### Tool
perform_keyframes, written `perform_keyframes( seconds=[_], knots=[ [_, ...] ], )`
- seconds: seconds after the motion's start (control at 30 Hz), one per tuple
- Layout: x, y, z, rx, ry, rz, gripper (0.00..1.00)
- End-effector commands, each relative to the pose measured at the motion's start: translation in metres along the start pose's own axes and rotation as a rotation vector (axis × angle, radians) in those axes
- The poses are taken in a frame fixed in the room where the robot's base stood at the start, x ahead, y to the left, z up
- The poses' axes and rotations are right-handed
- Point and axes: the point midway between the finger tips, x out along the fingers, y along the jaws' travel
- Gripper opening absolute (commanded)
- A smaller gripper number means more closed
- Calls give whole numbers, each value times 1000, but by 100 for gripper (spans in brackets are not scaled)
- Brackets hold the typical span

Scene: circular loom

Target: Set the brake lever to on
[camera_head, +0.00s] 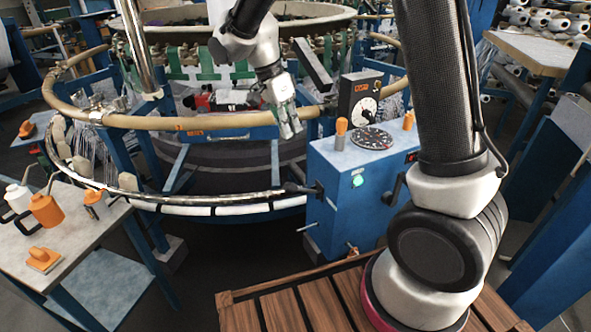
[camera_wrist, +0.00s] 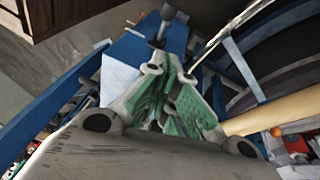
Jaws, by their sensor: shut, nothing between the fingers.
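My gripper (camera_head: 290,130) is shut and empty, pointing down above the wooden ring, just left of the blue control box (camera_head: 345,205). In the wrist view its green-padded fingers (camera_wrist: 165,70) point toward the blue box. A dark lever with a round knob (camera_wrist: 168,13) shows beyond the fingertips, apart from them. In the head view a black lever (camera_head: 301,188) sticks out left from the box's side, below my gripper. I cannot tell for certain which lever is the brake, and no on mark is readable.
Orange-handled knobs (camera_head: 341,130) and a black dial (camera_head: 371,138) stand on the box top. The wooden ring (camera_head: 225,120) and the lower metal ring (camera_head: 215,197) run left of the box. A table (camera_head: 85,235) with orange items is at left.

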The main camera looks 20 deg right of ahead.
Motion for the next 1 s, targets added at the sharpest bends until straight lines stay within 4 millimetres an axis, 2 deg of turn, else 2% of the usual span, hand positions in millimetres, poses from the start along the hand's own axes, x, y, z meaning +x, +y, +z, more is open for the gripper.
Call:
perform_keyframes(
  seconds=[0.17, 0.27, 0.67, 0.8, 1.0],
  knots=[
    [9, 0, 0, -1, 0, 2, 0],
    [23, 1, 0, -1, 0, 3, 0],
    [105, 1, 2, -4, 0, 3, 0],
    [118, 1, 18, -4, 0, 2, 0],
    [128, 0, 27, -2, 0, 0, 0]
  ],
)
